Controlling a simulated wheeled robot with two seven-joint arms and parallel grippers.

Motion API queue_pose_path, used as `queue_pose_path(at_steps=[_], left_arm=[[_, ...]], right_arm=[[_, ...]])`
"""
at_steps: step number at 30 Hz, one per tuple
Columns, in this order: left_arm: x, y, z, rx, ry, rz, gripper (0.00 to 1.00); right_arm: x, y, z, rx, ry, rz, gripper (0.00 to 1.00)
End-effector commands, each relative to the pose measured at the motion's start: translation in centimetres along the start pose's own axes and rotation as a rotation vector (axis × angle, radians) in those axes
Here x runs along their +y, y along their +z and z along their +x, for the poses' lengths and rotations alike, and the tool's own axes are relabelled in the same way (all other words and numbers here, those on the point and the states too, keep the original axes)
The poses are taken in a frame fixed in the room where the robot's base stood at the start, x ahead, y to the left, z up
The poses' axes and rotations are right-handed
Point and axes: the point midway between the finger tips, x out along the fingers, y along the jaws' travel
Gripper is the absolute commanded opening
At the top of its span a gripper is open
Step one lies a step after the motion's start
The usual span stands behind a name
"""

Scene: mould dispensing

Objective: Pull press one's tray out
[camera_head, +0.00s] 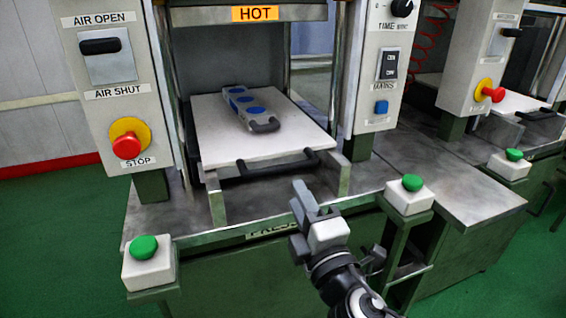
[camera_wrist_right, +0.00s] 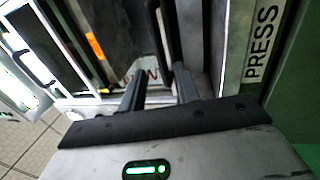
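Press one's tray (camera_head: 215,143) is a white slab with a black bar handle (camera_head: 278,166) along its front edge. It lies in the press opening under the HOT label. A grey mould (camera_head: 250,112) with blue discs and its own dark handle rests on it. My right gripper (camera_head: 303,197) is in front of the tray handle, a little right of it and apart from it. In the right wrist view its two dark fingers (camera_wrist_right: 160,86) are spread with nothing between them. My left gripper is not in view.
A red STOP button (camera_head: 126,146) is on the left panel. Green buttons on white boxes stand at the press's front corners, left (camera_head: 145,248) and right (camera_head: 411,183). Metal posts flank the tray. A second press with a white tray (camera_head: 508,103) stands at the right.

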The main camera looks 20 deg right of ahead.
Motion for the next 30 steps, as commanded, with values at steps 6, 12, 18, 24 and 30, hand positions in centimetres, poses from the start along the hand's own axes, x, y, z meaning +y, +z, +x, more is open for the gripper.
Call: queue_pose_path(at_steps=[6, 12, 18, 24, 30], left_arm=[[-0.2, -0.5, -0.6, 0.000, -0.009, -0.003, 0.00], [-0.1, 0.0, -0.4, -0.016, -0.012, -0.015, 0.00], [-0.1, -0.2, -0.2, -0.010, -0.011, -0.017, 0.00], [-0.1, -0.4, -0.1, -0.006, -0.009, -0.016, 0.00], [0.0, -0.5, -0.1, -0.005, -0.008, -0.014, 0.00]], right_arm=[[0.2, 0.0, 4.9, -0.001, 0.003, -0.001, 0.32], [0.1, 0.0, 7.8, -0.001, 0.001, -0.001, 0.32], [0.0, 0.0, 8.8, 0.000, -0.001, 0.000, 0.32], [-0.1, 0.0, 8.9, 0.000, -0.001, 0.000, 0.32], [0.0, 0.0, 8.9, 0.000, -0.001, 0.000, 0.00]])
